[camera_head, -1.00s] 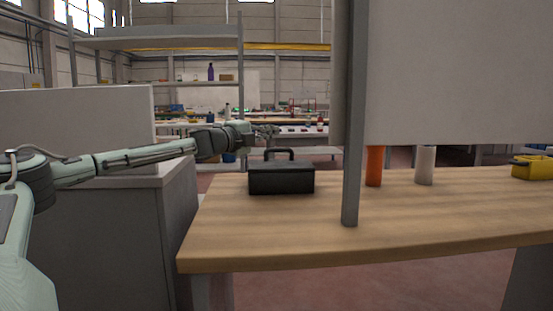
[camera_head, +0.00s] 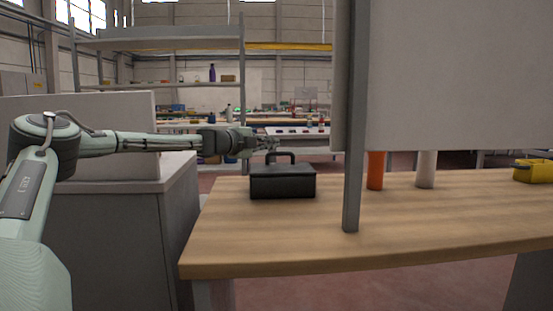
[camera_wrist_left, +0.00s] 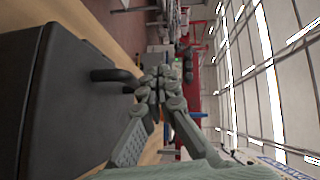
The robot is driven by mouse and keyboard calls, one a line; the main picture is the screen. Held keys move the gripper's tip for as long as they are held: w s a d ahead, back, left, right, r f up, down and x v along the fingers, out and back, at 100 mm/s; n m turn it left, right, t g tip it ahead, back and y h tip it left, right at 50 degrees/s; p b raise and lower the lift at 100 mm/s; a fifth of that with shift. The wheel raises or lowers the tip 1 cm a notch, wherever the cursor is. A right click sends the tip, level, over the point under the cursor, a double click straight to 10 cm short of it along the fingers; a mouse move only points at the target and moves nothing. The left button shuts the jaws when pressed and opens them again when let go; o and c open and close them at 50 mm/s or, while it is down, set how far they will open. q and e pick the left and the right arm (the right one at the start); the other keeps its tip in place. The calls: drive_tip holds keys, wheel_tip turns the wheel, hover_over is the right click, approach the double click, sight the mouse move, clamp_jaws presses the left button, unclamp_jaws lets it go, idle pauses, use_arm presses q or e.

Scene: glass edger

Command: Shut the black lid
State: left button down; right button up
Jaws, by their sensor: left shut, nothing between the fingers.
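A black box (camera_head: 283,182) stands on the wooden table near its left end. Its black lid (camera_head: 283,169) looks down on the body, though I cannot tell whether it is fully shut. A black handle (camera_head: 280,155) stands up at the top. In the left wrist view the box (camera_wrist_left: 50,100) fills the left side and the handle (camera_wrist_left: 113,77) sticks out toward my fingers. My left gripper (camera_head: 272,143) is shut and empty, just above the handle. In the wrist view its fingertips (camera_wrist_left: 155,84) are close to the handle; contact is unclear. My right gripper is out of view.
A grey post (camera_head: 352,190) and large panel (camera_head: 450,75) rise from the wooden table (camera_head: 270,242) right of the box. Behind are an orange cylinder (camera_head: 375,171), a white cylinder (camera_head: 425,169) and a yellow bin (camera_head: 533,172). A grey cabinet (camera_head: 115,235) stands left.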

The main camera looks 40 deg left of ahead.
sight(256, 169)
use_arm(q)
drive_tip(key=shift+w+a+f, duration=0.1)
drive_tip(key=shift+f, duration=0.1)
idle(0.3)
drive_tip(key=shift+s+r, duration=0.25)
drive_tip(key=shift+s, duration=0.65)
drive_tip(key=shift+s+r, duration=0.2)
drive_tip(key=shift+s, duration=0.7)
drive_tip(key=shift+s+d+r, duration=0.1)
drive_tip(key=shift+s, duration=0.7)
drive_tip(key=shift+s+d+r, duration=0.1)
drive_tip(key=shift+s, duration=0.7)
drive_tip(key=shift+s+f, duration=0.1)
drive_tip(key=shift+s, duration=0.25)
